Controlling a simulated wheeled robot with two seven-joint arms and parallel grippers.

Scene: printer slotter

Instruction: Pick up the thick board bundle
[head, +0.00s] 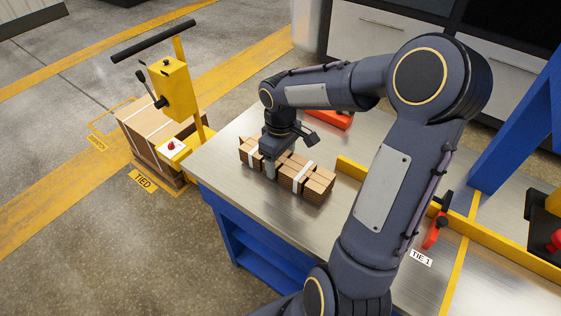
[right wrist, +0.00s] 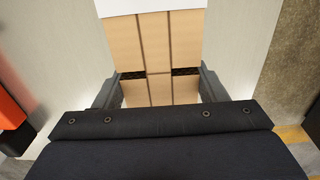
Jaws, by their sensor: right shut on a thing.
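The thick board bundle (head: 316,186) is a stack of brown cardboard pieces with white bands around it. It lies on the metal table (head: 222,165) near its left end. My right gripper (head: 271,165) comes down over the bundle's middle and is shut on it. In the right wrist view the bundle (right wrist: 150,45) runs up between the two fingers of my right gripper (right wrist: 160,88), with a white band at the top edge. I cannot tell whether the bundle is clear of the table. My left gripper is not in view.
A yellow fence (head: 500,250) runs along the table at the right. An orange-red item (head: 330,119) lies behind the bundle, and a red-handled clamp (head: 434,232) is at the right. A yellow pallet truck (head: 171,83) with strapped boxes (head: 140,135) stands left of the table.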

